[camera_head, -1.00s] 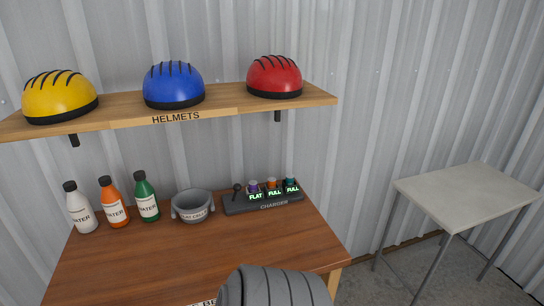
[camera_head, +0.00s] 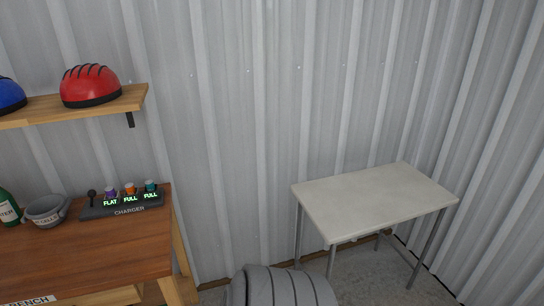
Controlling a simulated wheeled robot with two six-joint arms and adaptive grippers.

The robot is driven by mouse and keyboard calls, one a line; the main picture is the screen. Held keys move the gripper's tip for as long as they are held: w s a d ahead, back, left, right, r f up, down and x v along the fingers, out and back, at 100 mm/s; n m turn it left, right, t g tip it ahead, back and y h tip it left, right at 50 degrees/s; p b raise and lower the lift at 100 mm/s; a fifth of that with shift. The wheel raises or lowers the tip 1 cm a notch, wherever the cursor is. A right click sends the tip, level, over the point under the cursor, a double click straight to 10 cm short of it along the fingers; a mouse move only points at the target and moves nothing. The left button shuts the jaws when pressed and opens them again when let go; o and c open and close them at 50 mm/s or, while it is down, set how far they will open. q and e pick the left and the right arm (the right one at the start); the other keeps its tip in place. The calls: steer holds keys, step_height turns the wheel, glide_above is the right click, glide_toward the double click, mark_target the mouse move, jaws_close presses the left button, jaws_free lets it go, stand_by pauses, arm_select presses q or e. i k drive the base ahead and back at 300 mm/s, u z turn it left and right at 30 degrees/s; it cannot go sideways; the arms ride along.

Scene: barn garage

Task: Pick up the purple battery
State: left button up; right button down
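The purple battery (camera_head: 111,192) stands in the left slot of the black charger (camera_head: 122,209), above a green label reading FLAT. An orange battery (camera_head: 129,188) and a teal battery (camera_head: 151,186) stand beside it, each above a label reading FULL. The charger sits at the back right of the wooden workbench (camera_head: 90,250). Neither of my grippers shows in the head view.
A grey bowl (camera_head: 46,211) and a green bottle (camera_head: 8,207) stand left of the charger. A shelf (camera_head: 122,103) with a red helmet (camera_head: 90,85) hangs above. A bare pale table (camera_head: 375,200) stands at right, with a floor gap between.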

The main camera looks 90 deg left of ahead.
mark_target(110, 192)
steer(key=z, duration=0.05)
steer(key=i, duration=0.1)
steer(key=u, duration=1.6)
